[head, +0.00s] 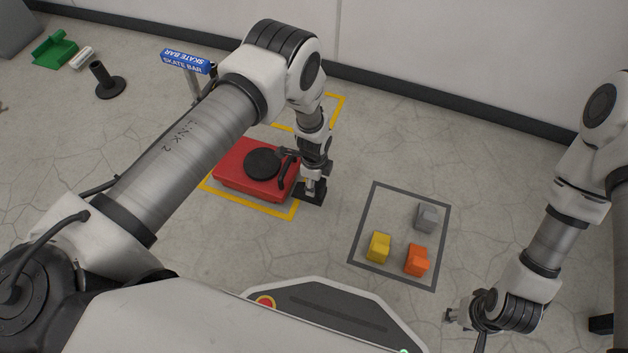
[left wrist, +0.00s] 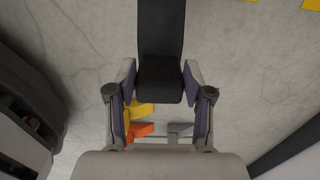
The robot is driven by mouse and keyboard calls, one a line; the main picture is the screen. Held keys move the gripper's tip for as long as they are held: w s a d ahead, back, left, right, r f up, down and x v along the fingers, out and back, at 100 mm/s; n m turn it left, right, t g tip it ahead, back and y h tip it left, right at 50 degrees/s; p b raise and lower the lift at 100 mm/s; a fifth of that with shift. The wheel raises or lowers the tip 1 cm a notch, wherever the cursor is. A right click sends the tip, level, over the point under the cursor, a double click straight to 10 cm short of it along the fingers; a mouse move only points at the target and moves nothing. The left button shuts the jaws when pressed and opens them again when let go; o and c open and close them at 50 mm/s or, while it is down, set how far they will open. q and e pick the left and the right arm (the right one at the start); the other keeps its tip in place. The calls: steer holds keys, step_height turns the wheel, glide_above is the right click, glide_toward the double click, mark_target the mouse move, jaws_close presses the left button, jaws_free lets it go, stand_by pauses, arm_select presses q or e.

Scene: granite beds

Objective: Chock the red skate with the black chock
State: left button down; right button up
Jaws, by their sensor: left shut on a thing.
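The red skate (head: 231,177) with a round black top plate sits on the floor inside a yellow marked outline in the head view. The black chock (head: 309,196) is at the skate's right end, low at the floor. I cannot tell whether it touches the skate or the floor. My left gripper (head: 314,185) points down and is shut on the chock. The left wrist view shows the chock (left wrist: 161,75) between both fingers. My right gripper (head: 455,315) is at the lower right, away from the skate; its jaw opening is unclear.
Yellow (head: 379,247), orange (head: 416,260) and grey (head: 426,218) chocks stand in a grey outline (head: 356,236) to the right. A blue skate bar sign (head: 186,61), black stand (head: 107,82) and green piece (head: 54,50) are at upper left. A wall runs behind.

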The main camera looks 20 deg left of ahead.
arm_select(q)
step_height(320, 180, down, 7)
steer(key=b, duration=0.5)
steer(key=shift+r+b, duration=0.1)
steer(key=shift+b, duration=0.3)
steer(key=shift+f+b, duration=0.45)
steer(key=shift+f, duration=0.25)
steer(key=shift+c, duration=1.8)
jaws_free()
steer(key=shift+o, duration=0.3)
steer(key=shift+o, duration=1.2)
steer(key=shift+r, duration=0.1)
